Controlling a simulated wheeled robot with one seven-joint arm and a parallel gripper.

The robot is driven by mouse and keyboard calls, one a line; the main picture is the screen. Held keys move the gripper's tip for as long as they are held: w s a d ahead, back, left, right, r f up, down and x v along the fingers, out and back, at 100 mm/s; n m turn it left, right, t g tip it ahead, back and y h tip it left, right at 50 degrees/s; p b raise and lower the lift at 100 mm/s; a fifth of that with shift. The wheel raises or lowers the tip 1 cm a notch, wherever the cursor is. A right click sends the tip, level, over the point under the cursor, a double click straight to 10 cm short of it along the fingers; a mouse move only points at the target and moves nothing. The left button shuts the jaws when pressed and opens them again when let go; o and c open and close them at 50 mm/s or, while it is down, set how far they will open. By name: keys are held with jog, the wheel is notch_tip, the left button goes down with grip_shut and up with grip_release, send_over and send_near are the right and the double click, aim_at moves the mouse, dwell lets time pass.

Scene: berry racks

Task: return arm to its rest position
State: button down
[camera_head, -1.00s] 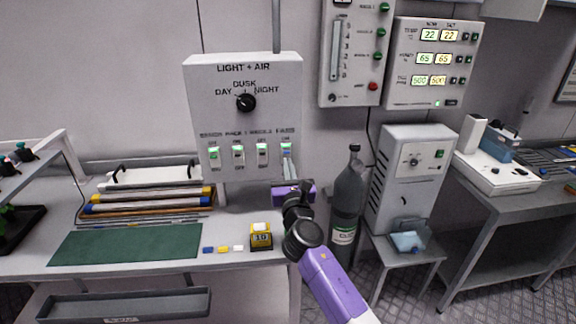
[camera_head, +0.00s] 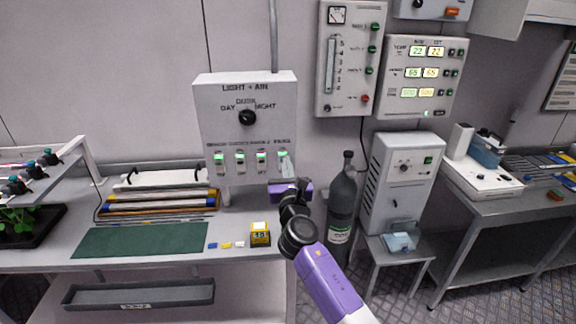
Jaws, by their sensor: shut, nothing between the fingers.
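My purple and black arm reaches up from the lower right, in front of the bench's right end. My gripper (camera_head: 285,164) is at its upper end, in front of the rightmost switch of the light and air box (camera_head: 247,95). Its grey fingers are together with nothing between them. They overlap that switch in the picture; I cannot tell whether they touch it. The other switches (camera_head: 240,158) show green lights, and the dial (camera_head: 247,118) sits on the box front.
A grey gas bottle (camera_head: 341,205) stands close right of my arm. A yellow timer block (camera_head: 260,234) and a green mat (camera_head: 140,240) lie on the bench. A plant rack (camera_head: 40,190) is at far left. A white cabinet unit (camera_head: 398,185) stands on a stool to the right.

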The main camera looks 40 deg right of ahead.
dwell(0.5)
jog(key=s+a+f+m+t+y+b, duration=0.1)
jog(key=s+a+f+m+y, duration=0.2)
jog(key=s+a+m, duration=0.6)
jog(key=s+a+f+m+t+y, duration=0.2)
jog(key=s+a+f+m+y, duration=0.15)
jog(key=s+a+m, duration=0.4)
jog(key=s+a+f+m+g+y+b, duration=0.1)
jog(key=s+a+f+m, duration=0.1)
jog(key=s, duration=0.9)
jog(key=s+a+f+m+g+y+b, duration=0.1)
jog(key=s+a+m, duration=0.3)
jog(key=s, duration=0.8)
jog(key=s+a+f+m+g+y+b, duration=0.1)
jog(key=s+m, duration=0.5)
jog(key=s, duration=0.6)
notch_tip(320, 180, down, 3)
jog(key=a+g+y, duration=0.1)
jog(key=a, duration=0.1)
jog(key=shift+a+m+g+b, duration=0.3)
jog(key=shift+a+m+b, duration=0.05)
jog(key=shift+b, duration=0.05)
